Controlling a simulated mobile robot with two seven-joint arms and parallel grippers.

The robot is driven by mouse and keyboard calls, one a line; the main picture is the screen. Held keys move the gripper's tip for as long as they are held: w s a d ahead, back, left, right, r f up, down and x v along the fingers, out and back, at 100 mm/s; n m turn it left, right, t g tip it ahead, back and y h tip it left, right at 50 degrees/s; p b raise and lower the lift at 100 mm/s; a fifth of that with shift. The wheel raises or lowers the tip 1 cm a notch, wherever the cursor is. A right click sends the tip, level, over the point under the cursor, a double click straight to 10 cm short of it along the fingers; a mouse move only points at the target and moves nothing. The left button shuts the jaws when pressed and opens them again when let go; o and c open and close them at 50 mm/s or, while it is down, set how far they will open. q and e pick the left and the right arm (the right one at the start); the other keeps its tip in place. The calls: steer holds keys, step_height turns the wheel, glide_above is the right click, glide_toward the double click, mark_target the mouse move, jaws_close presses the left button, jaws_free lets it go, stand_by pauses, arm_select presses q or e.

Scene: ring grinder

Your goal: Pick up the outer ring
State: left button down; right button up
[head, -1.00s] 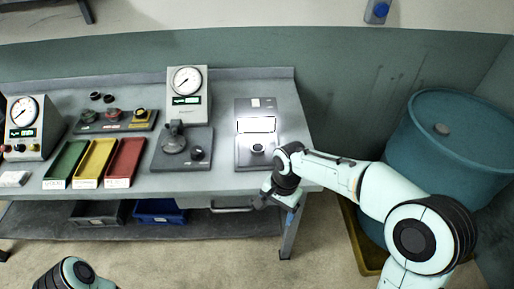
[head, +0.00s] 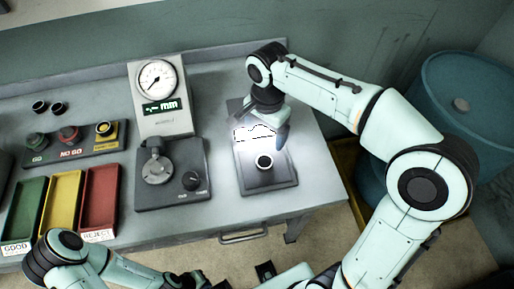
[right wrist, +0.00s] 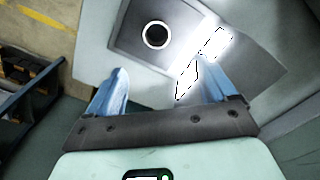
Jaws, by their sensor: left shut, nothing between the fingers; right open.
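A small dark ring, the outer ring (head: 263,168), lies on the grey plate of the lit station (head: 281,179) at the right of the bench. My right gripper (head: 277,130) is open and empty above the station, behind the ring in the head view. In the right wrist view its blue fingers (right wrist: 163,70) are apart, and the ring lies beyond them. My left gripper (head: 195,279) is low at the bottom edge, in front of the bench, shut and empty, and partly cut off.
A dial gauge (head: 160,118) and a grey fixture with a knob (head: 171,197) stand left of the station. Green, yellow and red trays (head: 99,196) are further left. Two dark rings (head: 57,108) lie at the back left. A blue drum (head: 465,130) stands right of the bench.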

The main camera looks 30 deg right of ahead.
glide_above(265, 164)
step_height(265, 164, down, 7)
steer(key=shift+s+f+b, duration=0.1)
steer(key=shift+s+b, duration=0.05)
steer(key=shift+b, duration=0.3)
step_height(265, 164, down, 6)
steer(key=shift+a+r, duration=0.1)
steer(key=shift+r, duration=0.15)
steer(key=c, duration=1.3)
